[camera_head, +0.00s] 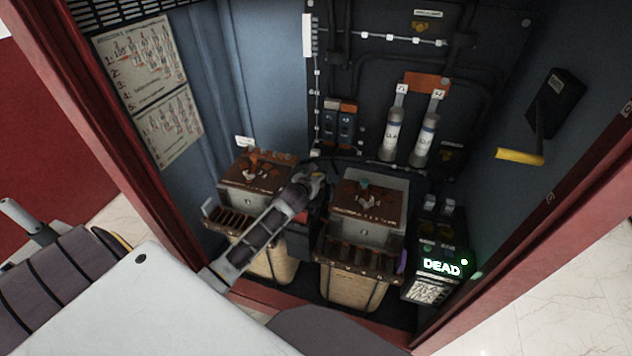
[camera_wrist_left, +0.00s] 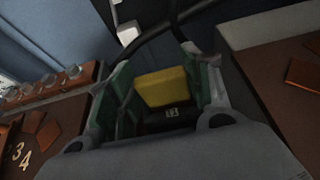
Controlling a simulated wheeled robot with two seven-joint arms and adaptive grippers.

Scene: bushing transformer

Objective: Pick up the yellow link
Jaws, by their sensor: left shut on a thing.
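The yellow link (camera_wrist_left: 162,87) shows in the left wrist view as a yellow block between my left gripper's two fingers. A dark part with a small white label (camera_wrist_left: 171,112) sits just below it. My left gripper (camera_head: 313,182) reaches into the cabinet, between the two brown-topped transformer units, and is shut on the link. In the head view the gripper mostly hides the link. I cannot tell whether the link is clear of the part below it. My right gripper is not in view.
The left unit (camera_head: 234,181) and right unit (camera_head: 345,205) stand close on either side of the gripper. A box reading DEAD (camera_head: 440,267) is at the right. Two grey cylinders (camera_head: 392,135) hang behind. A yellow-handled lever (camera_head: 520,157) juts from the right wall.

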